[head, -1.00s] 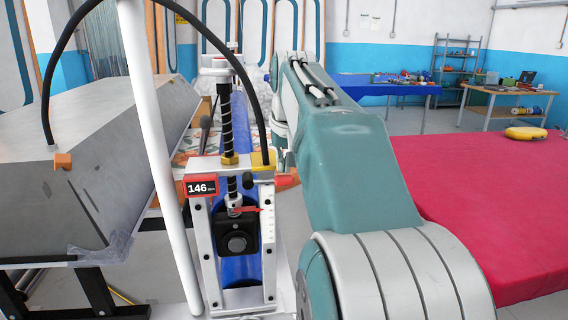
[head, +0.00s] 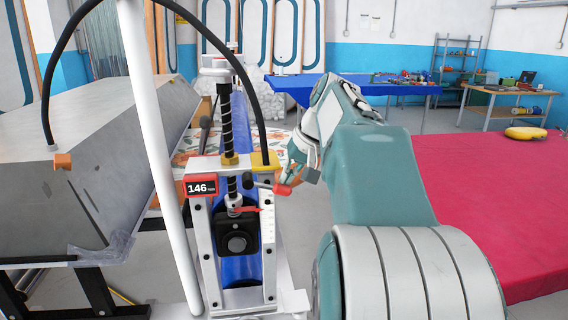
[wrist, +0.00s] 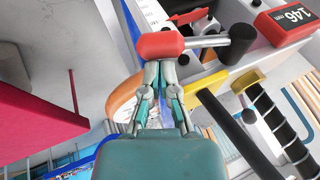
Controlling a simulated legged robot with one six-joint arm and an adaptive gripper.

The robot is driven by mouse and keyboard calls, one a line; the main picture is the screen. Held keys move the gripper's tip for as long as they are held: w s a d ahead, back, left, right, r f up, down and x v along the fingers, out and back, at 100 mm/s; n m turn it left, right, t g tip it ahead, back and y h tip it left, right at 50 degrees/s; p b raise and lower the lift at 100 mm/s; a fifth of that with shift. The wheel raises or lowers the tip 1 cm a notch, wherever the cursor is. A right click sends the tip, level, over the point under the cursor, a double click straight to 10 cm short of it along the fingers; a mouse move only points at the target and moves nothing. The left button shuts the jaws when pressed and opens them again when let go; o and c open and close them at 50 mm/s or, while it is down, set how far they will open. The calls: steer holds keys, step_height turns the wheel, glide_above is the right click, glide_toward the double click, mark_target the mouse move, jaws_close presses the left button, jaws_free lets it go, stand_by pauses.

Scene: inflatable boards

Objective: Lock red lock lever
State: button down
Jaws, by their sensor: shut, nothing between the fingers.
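In the wrist view the lever's red end (wrist: 160,45) lies just beyond my fingertips. My gripper (head: 293,177) is beside the red end, on its right side in the head view. In the wrist view my gripper (wrist: 161,72) has its fingers together and empty, very close to the red end. Whether they touch it cannot be told.
The 146 display (head: 201,188) and a threaded black spindle (head: 226,125) stand left of the lever. A yellow part (wrist: 247,80) lies close by. A grey metal box (head: 95,165) is at left, a red table (head: 490,200) at right, and a blue table (head: 300,86) behind.

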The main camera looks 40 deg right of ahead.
mark_target(287, 188)
step_height(287, 188, down, 3)
steer(key=t+y, duration=0.2)
steer(key=shift+m+y, duration=0.4)
steer(key=a+f+t+y, duration=0.1)
steer(key=y, duration=0.1)
steer(key=w+a+f+m+t+y, duration=0.1)
steer(key=f+t, duration=0.1)
steer(key=f+t+y, duration=0.1)
steer(key=y, duration=0.1)
steer(key=shift+w+a+f+m+t+y, duration=0.3)
steer(key=shift+w+a+t, duration=0.05)
steer(key=shift+a+t, duration=0.05)
steer(key=shift+w+a+f, duration=0.4)
steer(key=shift+a, duration=0.3)
steer(key=v, duration=1.2)
steer(key=shift+w+f, duration=0.1)
